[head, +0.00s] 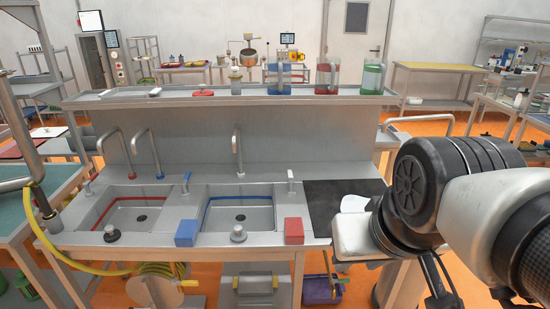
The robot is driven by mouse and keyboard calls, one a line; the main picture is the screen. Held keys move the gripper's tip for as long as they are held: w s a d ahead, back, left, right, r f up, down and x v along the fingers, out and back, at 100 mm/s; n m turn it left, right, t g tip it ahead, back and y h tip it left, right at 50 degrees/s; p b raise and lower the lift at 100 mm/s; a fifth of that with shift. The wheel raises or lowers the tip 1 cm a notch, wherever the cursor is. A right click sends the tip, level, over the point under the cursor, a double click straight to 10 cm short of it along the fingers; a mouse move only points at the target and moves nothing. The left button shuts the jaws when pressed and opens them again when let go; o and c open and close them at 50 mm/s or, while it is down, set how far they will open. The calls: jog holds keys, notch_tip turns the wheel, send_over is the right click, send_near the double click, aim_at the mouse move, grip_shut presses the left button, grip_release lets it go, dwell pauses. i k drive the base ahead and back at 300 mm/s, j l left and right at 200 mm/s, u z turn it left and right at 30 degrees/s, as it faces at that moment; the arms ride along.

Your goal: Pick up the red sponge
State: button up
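The red sponge (294,231) is a small upright block on the front rim of the steel sink counter, right of the blue-marked basin (240,212). Nothing touches it from above. My arm fills the right side of the head view. A white part at its end, seemingly my gripper (352,236), hangs right of the red sponge and apart from it. Its fingers do not show, so I cannot tell whether it is open or shut.
A blue sponge (187,233) stands on the rim between the two basins. The red-marked basin (140,207) is at left. Taps (238,150) rise behind the basins. A dark mat (335,200) lies at right, partly behind my arm. A shelf (220,97) holds jugs.

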aim_at(293, 227)
jog(key=i+l+u, duration=0.6)
jog(key=i+l, duration=0.1)
jog(key=i, duration=0.1)
